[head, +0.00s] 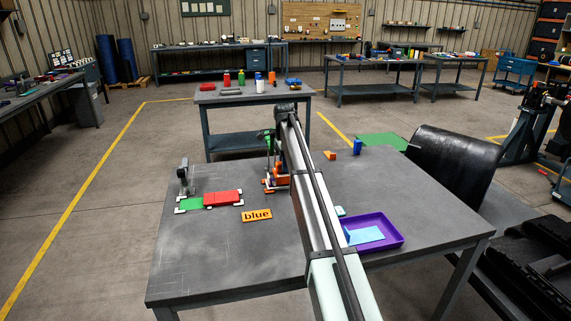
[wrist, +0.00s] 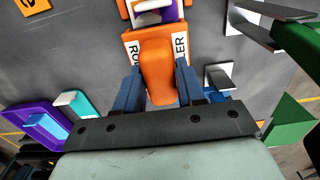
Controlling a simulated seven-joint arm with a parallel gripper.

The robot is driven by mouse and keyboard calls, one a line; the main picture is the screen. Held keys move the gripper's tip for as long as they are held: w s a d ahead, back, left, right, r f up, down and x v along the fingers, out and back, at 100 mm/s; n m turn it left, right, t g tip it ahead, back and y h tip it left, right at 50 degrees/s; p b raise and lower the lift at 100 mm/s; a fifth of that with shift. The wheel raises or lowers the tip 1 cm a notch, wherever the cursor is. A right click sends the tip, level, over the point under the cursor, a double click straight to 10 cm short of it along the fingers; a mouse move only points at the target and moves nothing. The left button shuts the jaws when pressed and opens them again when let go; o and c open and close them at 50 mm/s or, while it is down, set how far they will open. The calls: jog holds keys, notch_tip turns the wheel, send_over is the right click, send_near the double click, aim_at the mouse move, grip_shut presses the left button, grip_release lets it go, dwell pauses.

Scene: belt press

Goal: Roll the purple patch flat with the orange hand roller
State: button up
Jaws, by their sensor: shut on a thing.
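My gripper (wrist: 157,88) is shut on the orange hand roller (wrist: 157,62); its blue fingers press both sides of the upright handle. An orange plate with a partly hidden "ROLLER" label lies around the handle. In the head view the orange roller (head: 270,183) shows low at the table, partly hidden by my arm. At the top of the wrist view, a purple area (wrist: 172,15) shows beside white and orange parts, cut by the frame edge. I cannot tell whether it is the purple patch. No other purple patch is visible.
Green (head: 191,204) and red (head: 222,198) pieces lie at the left between white corner brackets, near a grey clamp (head: 184,178). An orange "blue" sign (head: 257,215) lies in front. A purple tray (head: 398,240) holds light-blue pieces. The table's front left is clear.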

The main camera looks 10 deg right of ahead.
jog(key=shift+a+f, duration=0.1)
jog(key=shift+a, duration=0.25)
dwell(0.5)
jog(key=shift+d, duration=0.9)
dwell(0.3)
jog(key=shift+d, duration=0.35)
jog(key=shift+a, duration=0.5)
dwell(0.6)
jog(key=shift+a, duration=0.2)
